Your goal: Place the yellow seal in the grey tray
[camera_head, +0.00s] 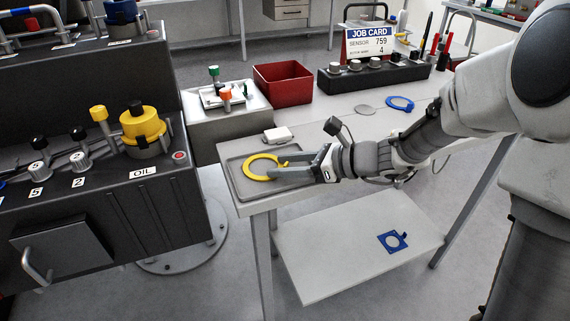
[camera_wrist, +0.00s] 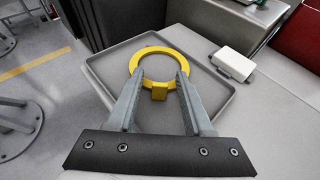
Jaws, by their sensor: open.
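The yellow seal (camera_head: 262,167) is a flat ring with a small tab. It lies inside the grey tray (camera_head: 237,185) at the left end of the bench. In the wrist view the seal (camera_wrist: 158,52) lies over the bare floor of the tray (camera_wrist: 221,109), with its tab (camera_wrist: 159,92) towards me. My gripper (camera_head: 277,168) is open, its fingers low over the tray. In the wrist view the fingertips of my gripper (camera_wrist: 160,79) stand on either side of the tab, at the near part of the ring. I cannot tell whether they touch it.
A small white box (camera_head: 277,134) sits beside the tray. A red bin (camera_head: 283,82) and a black rack (camera_head: 372,76) stand further back. A blue ring (camera_head: 400,103) and a grey disc (camera_head: 365,109) lie on the bench. The dark OIL console (camera_head: 110,200) stands left.

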